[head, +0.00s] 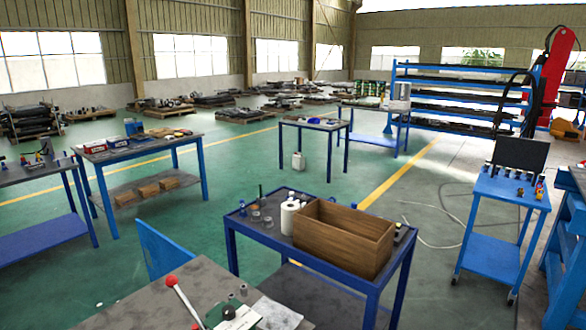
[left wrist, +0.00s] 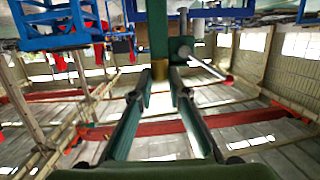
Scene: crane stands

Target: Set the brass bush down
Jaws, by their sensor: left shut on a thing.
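A small brass-coloured piece, which looks like the brass bush (left wrist: 160,69), shows between the fingertips of my left gripper (left wrist: 160,76) in the left wrist view. The gripper is shut on it. The wrist picture is upside down, with the roof at the bottom. Neither gripper shows in the head view, and I cannot make out the bush there.
A grey bench (head: 130,305) at the front bears a red-knobbed lever (head: 180,296) and a green device (head: 240,318). Beyond it a blue table (head: 262,243) holds a wooden box (head: 343,238) and a white roll (head: 290,217). A blue trolley (head: 495,190) stands at the right.

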